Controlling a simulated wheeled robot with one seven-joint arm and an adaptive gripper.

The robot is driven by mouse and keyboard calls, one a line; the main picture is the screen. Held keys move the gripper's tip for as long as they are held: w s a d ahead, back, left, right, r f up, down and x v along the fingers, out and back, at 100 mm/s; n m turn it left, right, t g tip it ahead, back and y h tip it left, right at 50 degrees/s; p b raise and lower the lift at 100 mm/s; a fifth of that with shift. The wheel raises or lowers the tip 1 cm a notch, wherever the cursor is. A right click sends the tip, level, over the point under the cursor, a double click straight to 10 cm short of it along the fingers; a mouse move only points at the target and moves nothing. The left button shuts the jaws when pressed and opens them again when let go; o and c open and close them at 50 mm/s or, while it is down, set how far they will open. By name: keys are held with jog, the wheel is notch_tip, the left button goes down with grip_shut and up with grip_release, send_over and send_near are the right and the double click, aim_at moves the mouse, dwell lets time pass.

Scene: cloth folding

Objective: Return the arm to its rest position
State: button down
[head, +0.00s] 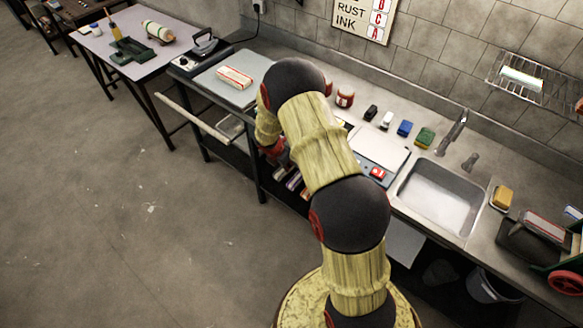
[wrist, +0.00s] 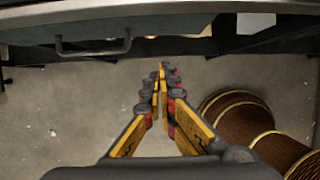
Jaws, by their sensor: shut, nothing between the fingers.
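My gripper (wrist: 162,72) shows in the wrist view with its yellow and black fingers together and nothing between them. Bare concrete floor lies beyond the fingertips, and the bench edge runs across the top of that view. In the head view my arm rises from the bottom, bends over the front of the bench and turns down at its far end. The fingers are hidden there behind my own arm. A folded white cloth with red stripes (head: 235,77) lies on a grey board (head: 222,92) on the bench, left of my arm and apart from it.
The bench carries a scale (head: 378,152), a sink (head: 440,197), sponges and small jars right of my arm. A rail (head: 195,113) juts along the bench front. A side table (head: 132,42) stands at upper left. Open floor (head: 130,225) fills the left.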

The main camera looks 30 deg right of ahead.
jog(key=shift+v, duration=1.75)
jog(key=s+a+r+m+g, duration=0.3)
jog(key=s+r+m, duration=0.1)
jog(key=s+m, duration=0.7)
jog(key=s+a+r+m+t+y+b, duration=0.1)
jog(key=s+a+r+m+t+b, duration=0.1)
jog(key=s+a+r, duration=0.3)
jog(key=s+a+r+m+t+y+b, duration=0.1)
jog(key=s+a+r+m, duration=0.4)
jog(key=r, duration=0.9)
jog(key=s+a+r+m+t+y+b, duration=0.2)
jog(key=s+a+r, duration=0.4)
jog(key=s+r, duration=0.3)
jog(key=shift+s+a+r+m+t+b, duration=0.35)
jog(key=shift+r+m+t+b, duration=0.2)
jog(key=shift+m+t+b, duration=0.4)
jog(key=shift+t, duration=0.25)
